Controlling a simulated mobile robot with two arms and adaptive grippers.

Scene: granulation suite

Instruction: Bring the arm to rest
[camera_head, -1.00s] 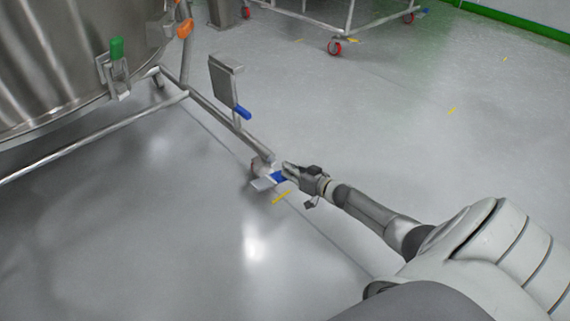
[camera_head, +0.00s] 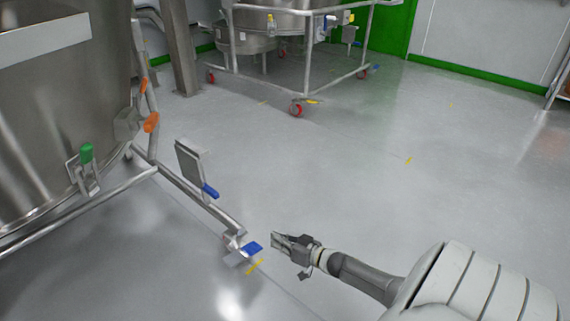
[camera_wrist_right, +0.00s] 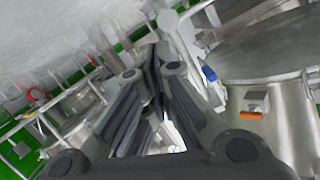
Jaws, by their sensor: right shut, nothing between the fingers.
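My right gripper (camera_head: 276,240) is at the lower middle of the head view, shut and empty. It is just right of the blue pedal (camera_head: 252,248) on a caster at the end of the steel vessel's frame, with a small gap of floor seen between them. In the right wrist view the gripper's dark fingers (camera_wrist_right: 158,75) come together, with nothing between them. My right arm (camera_head: 365,277) reaches in from the lower right. My left gripper does not show.
A large steel vessel (camera_head: 60,120) on a tubular frame stands at the left, with green and orange handles. Another wheeled frame (camera_head: 307,65) with a vessel stands at the back. Open grey floor (camera_head: 420,200) lies at the centre and right. A green-edged wall is behind.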

